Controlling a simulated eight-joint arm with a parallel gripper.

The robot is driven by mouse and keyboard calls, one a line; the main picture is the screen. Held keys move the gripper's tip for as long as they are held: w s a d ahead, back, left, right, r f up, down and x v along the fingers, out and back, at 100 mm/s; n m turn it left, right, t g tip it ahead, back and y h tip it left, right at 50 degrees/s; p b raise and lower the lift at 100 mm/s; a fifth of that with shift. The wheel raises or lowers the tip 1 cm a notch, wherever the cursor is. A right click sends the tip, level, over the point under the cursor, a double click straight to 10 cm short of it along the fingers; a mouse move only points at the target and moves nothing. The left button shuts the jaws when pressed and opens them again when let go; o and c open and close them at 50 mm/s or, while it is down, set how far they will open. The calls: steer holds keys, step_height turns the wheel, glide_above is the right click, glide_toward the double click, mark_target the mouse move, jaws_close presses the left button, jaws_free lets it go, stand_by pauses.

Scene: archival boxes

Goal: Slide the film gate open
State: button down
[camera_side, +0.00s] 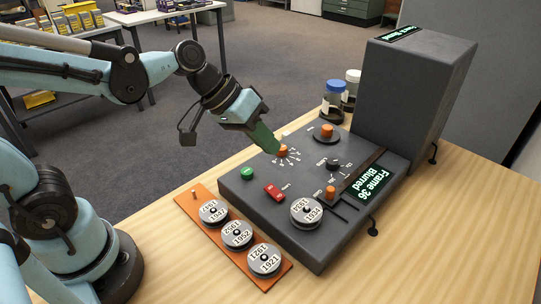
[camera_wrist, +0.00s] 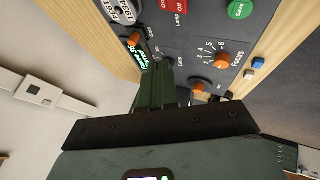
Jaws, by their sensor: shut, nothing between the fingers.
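The film gate's orange knob (camera_side: 330,192) stands by a dark slotted track on the sloping grey console (camera_side: 245,197), beside the lit display (camera_side: 368,184) reading "Frame 36 Blurred". What looks like the same knob shows in the wrist view (camera_wrist: 134,40), at the upper left. My gripper (camera_side: 273,147) has green fingers, shut and empty. In the side view its tips overlap the area by the orange focus knob (camera_side: 282,152), left of and apart from the gate knob. The fingers (camera_wrist: 164,72) partly hide the display in the wrist view.
A film reel (camera_side: 306,212) sits on the console near the gate. A red lamp switch (camera_side: 273,191), green save button (camera_side: 247,174) and black dial (camera_side: 333,164) are nearby. An orange tray (camera_side: 192,196) with labelled reels lies in front. A tall grey housing (camera_side: 415,90) stands behind.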

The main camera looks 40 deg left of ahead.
mark_target(330, 205)
steer(key=x, duration=1)
steer(key=shift+w+f, duration=0.1)
steer(key=shift+w+d, duration=0.15)
steer(key=shift+d, duration=0.85)
steer(key=shift+w+d, duration=0.1)
steer(key=shift+d, duration=0.85)
steer(key=shift+d, duration=2.3)
